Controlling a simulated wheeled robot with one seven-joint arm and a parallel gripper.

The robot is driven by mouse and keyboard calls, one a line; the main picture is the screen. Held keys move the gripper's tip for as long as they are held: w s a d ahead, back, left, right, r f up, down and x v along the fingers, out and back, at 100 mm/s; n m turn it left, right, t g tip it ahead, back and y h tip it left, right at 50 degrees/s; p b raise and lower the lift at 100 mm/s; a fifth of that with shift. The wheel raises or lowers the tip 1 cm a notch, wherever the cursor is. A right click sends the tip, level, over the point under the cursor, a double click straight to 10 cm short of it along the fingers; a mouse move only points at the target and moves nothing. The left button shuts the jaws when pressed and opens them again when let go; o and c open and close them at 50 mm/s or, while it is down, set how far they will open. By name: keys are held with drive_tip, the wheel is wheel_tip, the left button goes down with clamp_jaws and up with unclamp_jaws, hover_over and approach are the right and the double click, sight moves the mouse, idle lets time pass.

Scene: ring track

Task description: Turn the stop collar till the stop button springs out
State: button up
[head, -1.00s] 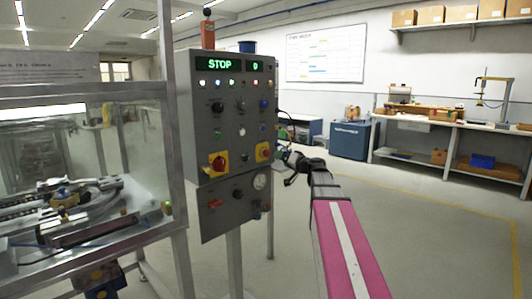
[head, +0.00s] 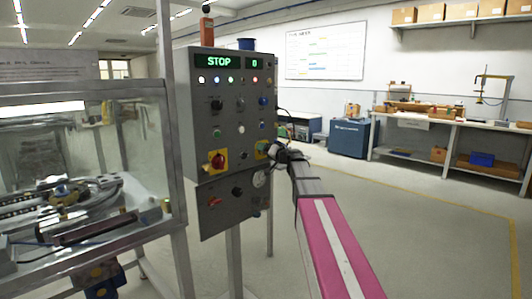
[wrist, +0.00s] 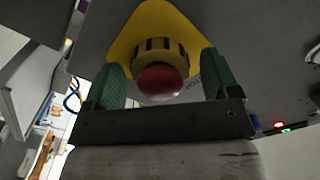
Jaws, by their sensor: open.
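The stop button (wrist: 160,82) is a red dome in the lower middle of the wrist view, nearest the camera. The stop collar (wrist: 150,48), dark with pale yellow segments, rings it against a yellow plate (wrist: 148,18). In the head view only part of the yellow plate (head: 261,147) shows, on the right of the panel; my gripper hides the rest. My gripper (wrist: 162,60) is open, its green fingers standing on either side of the collar and button. I cannot tell whether either finger touches the collar. In the head view my gripper (head: 279,153) is at the panel's right side.
The grey control panel (head: 203,135) carries several knobs and lamps, a red-and-yellow switch (head: 217,160) and a green display (head: 219,61) reading STOP. A glass-walled machine (head: 90,140) stands to the left. The floor on the right is clear up to the workbench (head: 455,135).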

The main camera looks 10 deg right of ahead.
drive_tip(key=c, duration=0.9)
drive_tip(key=shift+m, duration=0.3)
drive_tip(key=m, duration=0.4)
drive_tip(key=shift+m, duration=2.5)
drive_tip(key=o, duration=0.9)
